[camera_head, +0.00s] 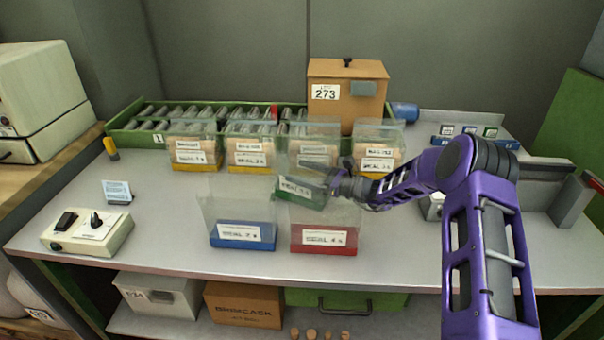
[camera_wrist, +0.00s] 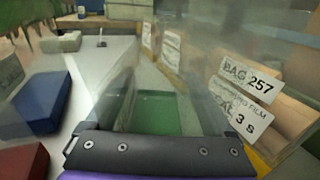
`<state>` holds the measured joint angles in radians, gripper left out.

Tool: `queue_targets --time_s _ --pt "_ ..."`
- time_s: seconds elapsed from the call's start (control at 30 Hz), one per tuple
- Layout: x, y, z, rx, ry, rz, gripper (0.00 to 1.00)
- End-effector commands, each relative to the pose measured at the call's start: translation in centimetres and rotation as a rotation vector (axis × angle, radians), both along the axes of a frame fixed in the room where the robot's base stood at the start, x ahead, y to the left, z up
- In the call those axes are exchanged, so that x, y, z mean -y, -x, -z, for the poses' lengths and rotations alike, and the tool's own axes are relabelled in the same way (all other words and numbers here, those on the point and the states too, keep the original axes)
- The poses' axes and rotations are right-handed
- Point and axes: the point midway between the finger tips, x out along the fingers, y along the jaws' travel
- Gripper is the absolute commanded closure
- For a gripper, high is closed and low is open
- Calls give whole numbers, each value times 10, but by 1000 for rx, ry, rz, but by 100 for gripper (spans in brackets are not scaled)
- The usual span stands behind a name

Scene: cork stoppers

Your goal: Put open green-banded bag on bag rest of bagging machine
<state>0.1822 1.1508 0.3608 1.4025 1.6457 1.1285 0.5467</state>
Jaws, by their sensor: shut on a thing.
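My gripper (camera_head: 340,183) is shut on a clear bag with a green band (camera_head: 303,192). It holds the bag tilted above the middle of the bench, over the red-banded bag. In the wrist view the green band (camera_wrist: 158,112) lies just beyond the dark gripper edge, seen through clear film. The bagging machine seems to be the grey and white equipment (camera_head: 572,192) at the right of the bench, partly hidden by my arm. I cannot clearly make out its bag rest.
A blue-banded bag (camera_head: 240,235) and a red-banded bag (camera_head: 323,238) stand at the front. Several filled yellow-banded bags (camera_head: 250,155) stand behind. A green tray (camera_head: 125,137) and a brown box (camera_head: 347,97) are at the back. A control box (camera_head: 88,232) is at left.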

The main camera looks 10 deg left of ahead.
Motion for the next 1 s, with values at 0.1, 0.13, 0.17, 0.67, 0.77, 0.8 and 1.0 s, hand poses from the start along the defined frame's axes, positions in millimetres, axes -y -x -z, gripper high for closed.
queue_targets --time_s 0.1,0.13,0.17,0.67,0.77,0.8,1.0 --pt "0 0 -1 2 0 0 67" --pt "0 0 -1 2 0 0 67" --pt "0 0 -1 2 0 0 67" --pt "0 0 -1 2 0 0 0" --pt "7 1 -2 1 0 2 0" --pt "13 3 -2 1 0 2 0" --pt "53 17 -2 1 0 4 0"
